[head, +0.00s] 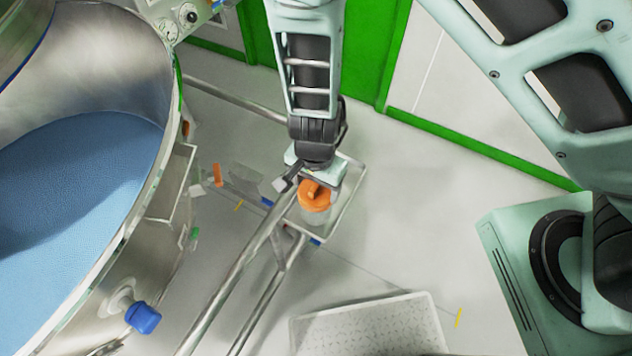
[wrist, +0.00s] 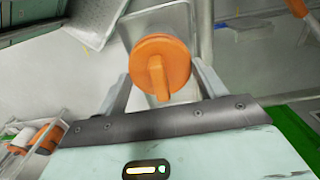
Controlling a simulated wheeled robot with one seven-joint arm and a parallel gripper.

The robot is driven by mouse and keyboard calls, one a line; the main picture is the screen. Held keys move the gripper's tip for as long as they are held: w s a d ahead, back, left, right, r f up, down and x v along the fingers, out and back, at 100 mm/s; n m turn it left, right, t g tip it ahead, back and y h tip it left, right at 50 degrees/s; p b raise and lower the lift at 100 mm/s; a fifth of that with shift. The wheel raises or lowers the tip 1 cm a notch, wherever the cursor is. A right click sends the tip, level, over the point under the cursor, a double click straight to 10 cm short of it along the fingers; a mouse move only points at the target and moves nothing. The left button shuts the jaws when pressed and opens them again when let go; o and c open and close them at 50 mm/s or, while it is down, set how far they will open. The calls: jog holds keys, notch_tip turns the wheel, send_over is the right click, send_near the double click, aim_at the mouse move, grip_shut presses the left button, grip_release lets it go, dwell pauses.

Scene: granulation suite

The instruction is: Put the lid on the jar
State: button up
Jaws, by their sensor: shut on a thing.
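The orange lid (head: 314,196) has a raised bar handle and shows face-on in the wrist view (wrist: 158,66). My gripper (wrist: 162,82) has one finger at each side of the lid and is shut on it. In the head view my gripper (head: 305,178) is just behind the lid. A clear, pale shape, seemingly the jar (head: 318,220), shows under the lid. I cannot tell whether the lid touches its rim.
A metal tray (head: 352,203) on rails lies under my gripper. A large steel vessel (head: 152,205) with blue contents stands at left, with a blue knob (head: 143,317). Open floor (head: 410,215) lies to the right.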

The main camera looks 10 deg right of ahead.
aim_at(317, 185)
jog(key=shift+f, duration=0.1)
jog(key=o, duration=1)
notch_tip(317, 185, up, 18)
jog(key=p, duration=0.3)
jog(key=shift+f+p, duration=0.25)
jog(key=shift+p, duration=0.1)
jog(key=s+d+r+n, duration=0.2)
jog(key=s+r+n, duration=0.1)
jog(key=r+n, duration=0.1)
jog(key=s+d+r+n, duration=0.3)
jog(key=s+r+n, duration=0.1)
jog(key=r+n, duration=0.1)
jog(key=s+d+r+n, duration=0.3)
jog(key=s+r+n, duration=0.1)
jog(key=n, duration=0.2)
jog(key=shift+s+d+r+y, duration=0.1)
jog(key=shift+r+y, duration=0.05)
jog(key=shift+y, duration=0.15)
